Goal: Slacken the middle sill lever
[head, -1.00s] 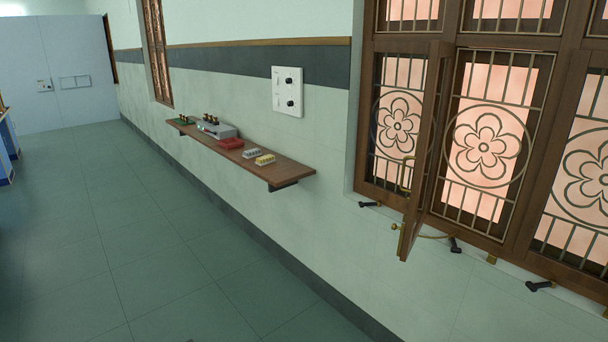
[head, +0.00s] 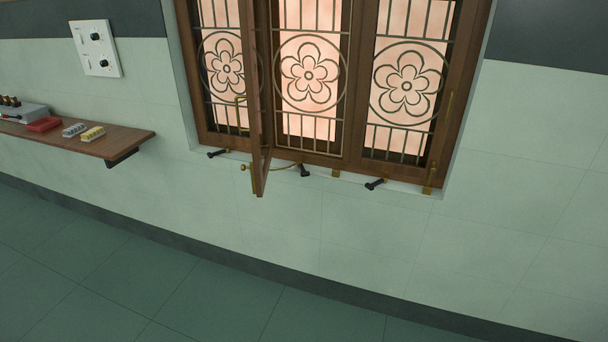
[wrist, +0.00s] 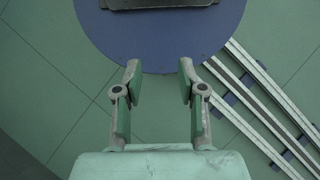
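Three dark levers sit along the window sill in the head view. The middle sill lever (head: 304,170) is below the centre pane and hangs steeply downward. The left lever (head: 217,153) and the right lever (head: 375,184) lie nearer to level. The opened window casement (head: 259,150) stands out from the frame just left of the middle lever. My gripper (wrist: 160,68) shows only in the wrist view, its two fingers apart with nothing between them. It is over the floor, and no lever shows in that view.
A wooden shelf (head: 130,143) with a red block (head: 43,124) and other small items juts from the wall at left. A switch panel (head: 96,49) is above it. Floor below the window is clear. Pale rails (wrist: 262,105) and a blue disc (wrist: 165,40) show in the wrist view.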

